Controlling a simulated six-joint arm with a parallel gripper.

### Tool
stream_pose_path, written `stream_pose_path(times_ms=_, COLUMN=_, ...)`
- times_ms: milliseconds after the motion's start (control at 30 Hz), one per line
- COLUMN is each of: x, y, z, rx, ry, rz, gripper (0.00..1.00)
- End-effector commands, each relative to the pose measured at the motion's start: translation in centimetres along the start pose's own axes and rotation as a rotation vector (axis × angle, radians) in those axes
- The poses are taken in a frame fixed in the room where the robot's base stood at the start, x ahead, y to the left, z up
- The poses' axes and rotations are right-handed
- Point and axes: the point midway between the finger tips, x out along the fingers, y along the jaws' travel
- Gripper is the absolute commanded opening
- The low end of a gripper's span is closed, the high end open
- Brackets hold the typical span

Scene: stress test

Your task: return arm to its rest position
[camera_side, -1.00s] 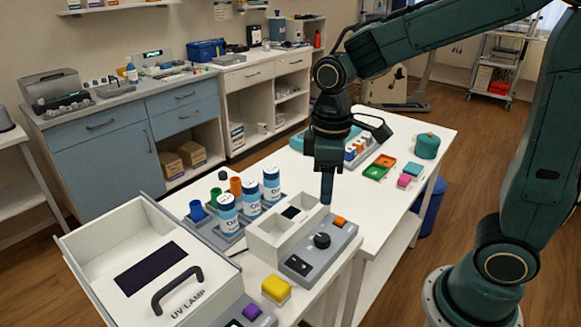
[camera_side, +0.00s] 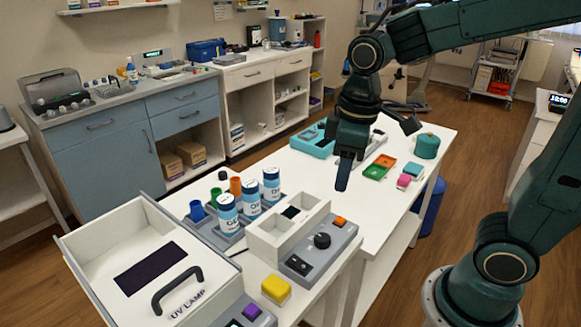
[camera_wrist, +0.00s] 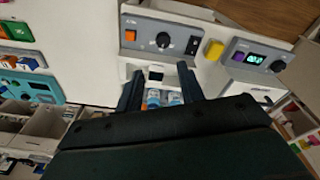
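The white bottles with blue labels (camera_side: 250,200) stand in a grey rack left of the gripper. In the wrist view some bottles (camera_wrist: 153,97) show farther off between the fingers.
A white UV lamp box (camera_side: 95,245) with a black handle is at the front left. A yellow block (camera_side: 276,289) sits at the front. Green and orange trays (camera_side: 375,172), pink blocks (camera_side: 404,181) and a teal round container (camera_side: 426,146) stand on the right part of the table.

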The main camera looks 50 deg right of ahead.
Motion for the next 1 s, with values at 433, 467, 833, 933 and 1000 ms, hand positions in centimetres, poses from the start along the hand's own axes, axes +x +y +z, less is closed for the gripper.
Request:
stream_pose_path(times_ms=433, x=-3.8, y=-0.5, z=5.8, rx=0.236, ry=0.222, rz=0.063, gripper=0.38)
stream_pose_path(times_ms=467, x=-4.0, y=-0.6, z=6.1, rx=0.253, ry=0.237, rz=0.066, gripper=0.38)
stream_pose_path(times_ms=833, x=-4.7, y=-1.2, z=9.3, rx=0.389, ry=0.367, rz=0.088, gripper=0.38)
stream_pose_path(times_ms=933, x=-4.7, y=-1.2, z=9.6, rx=0.400, ry=0.376, rz=0.089, gripper=0.38)
stream_pose_path(times_ms=1000, x=-4.7, y=-1.2, z=9.6, rx=0.403, ry=0.378, rz=0.089, gripper=0.38)
